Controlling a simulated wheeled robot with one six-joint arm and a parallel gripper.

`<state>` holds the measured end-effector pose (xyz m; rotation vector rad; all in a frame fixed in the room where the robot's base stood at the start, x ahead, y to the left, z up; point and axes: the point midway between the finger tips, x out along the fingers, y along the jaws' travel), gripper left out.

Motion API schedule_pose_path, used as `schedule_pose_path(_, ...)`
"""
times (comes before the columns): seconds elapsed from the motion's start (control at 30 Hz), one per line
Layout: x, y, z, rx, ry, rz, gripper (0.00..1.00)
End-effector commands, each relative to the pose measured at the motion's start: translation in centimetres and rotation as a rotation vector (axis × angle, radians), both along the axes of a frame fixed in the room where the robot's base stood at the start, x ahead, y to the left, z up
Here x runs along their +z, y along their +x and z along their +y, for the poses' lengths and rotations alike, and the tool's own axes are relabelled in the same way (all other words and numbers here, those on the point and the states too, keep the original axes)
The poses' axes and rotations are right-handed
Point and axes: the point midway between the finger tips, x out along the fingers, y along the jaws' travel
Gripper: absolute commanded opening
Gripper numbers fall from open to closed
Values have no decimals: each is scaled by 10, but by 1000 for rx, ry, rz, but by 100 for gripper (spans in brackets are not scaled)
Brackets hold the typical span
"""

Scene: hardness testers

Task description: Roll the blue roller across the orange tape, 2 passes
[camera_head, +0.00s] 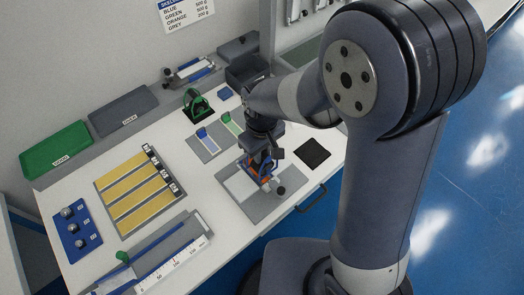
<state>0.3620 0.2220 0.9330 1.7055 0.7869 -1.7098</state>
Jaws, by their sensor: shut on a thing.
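My gripper (263,160) is low over the grey plate (262,213) at the front right of the white table. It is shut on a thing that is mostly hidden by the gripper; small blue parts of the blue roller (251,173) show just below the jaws. A bit of orange (268,171) shows right beside the jaws, over the white panel (239,186) on that plate. I take it for the orange tape, but its full length is hidden. Whether the roller touches the tape cannot be told.
Two tape panels, blue (208,144) and green (232,123), lie behind the plate. A black pad (312,153) lies to its right. A green roller-like tool (196,103) stands farther back. A yellow-striped board (138,191) lies left. Green (58,150) and grey (122,110) trays line the wall.

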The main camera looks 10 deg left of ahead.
Motion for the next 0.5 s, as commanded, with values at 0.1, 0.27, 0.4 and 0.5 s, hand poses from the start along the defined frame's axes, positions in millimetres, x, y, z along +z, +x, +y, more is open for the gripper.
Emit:
schedule_pose_path(0.1,13,1,1,0,2,-3,0)
schedule_pose_path(0.27,24,1,1,0,3,-4,0)
schedule_pose_path(0.4,34,1,1,0,4,-5,0)
schedule_pose_path(0.5,41,1,1,0,4,-5,0)
